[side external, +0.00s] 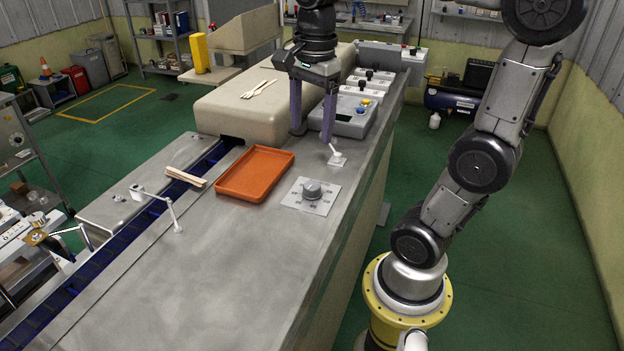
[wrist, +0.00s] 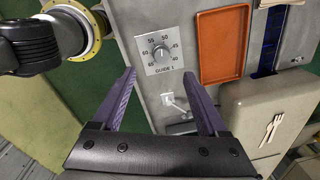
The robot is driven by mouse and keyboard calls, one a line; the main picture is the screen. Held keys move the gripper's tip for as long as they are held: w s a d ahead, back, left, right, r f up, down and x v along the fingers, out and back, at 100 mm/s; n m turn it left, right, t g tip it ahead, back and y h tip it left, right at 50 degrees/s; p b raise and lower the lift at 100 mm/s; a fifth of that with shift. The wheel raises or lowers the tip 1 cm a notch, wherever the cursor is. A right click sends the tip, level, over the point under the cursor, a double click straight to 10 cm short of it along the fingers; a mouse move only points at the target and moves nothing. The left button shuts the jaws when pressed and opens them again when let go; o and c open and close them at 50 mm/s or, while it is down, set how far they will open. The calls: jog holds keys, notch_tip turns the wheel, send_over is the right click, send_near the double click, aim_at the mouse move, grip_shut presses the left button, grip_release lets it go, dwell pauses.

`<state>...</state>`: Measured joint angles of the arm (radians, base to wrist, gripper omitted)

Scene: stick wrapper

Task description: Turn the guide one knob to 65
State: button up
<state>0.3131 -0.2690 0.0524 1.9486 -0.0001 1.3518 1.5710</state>
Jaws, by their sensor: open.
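The guide one knob (side external: 312,188) is a round grey dial on a square light plate (side external: 296,204) on the grey bench top. In the wrist view the knob (wrist: 161,52) sits above the words GUIDE 1, with numbers around it; 65 is at the lower left. Its pointer seems to aim toward the top of the dial, but the exact reading is too small to tell. My gripper (side external: 312,136) is open and empty, with its purple fingers pointing down beyond the knob, near the control box. In the wrist view the fingertips (wrist: 159,73) are spread apart, with the knob beyond them.
A small lever switch (side external: 337,157) stands between my gripper and the knob. An orange tray (side external: 256,197) lies left of the knob. A control box (side external: 350,122) and a beige housing (side external: 225,108) with a wooden fork on top are close by.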

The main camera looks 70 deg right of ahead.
aim_at(312, 185)
jog(key=shift+m+g, duration=0.3)
jog(key=shift+m, duration=0.1)
jog(key=f, duration=0.5)
jog(key=d+f, duration=0.1)
jog(key=f, duration=0.4)
jog(key=w+d+f, duration=0.1)
jog(key=f, duration=0.4)
jog(key=shift+d+f, duration=0.1)
jog(key=shift+d, duration=0.15)
jog(key=shift+c, duration=0.2)
grip_shut()
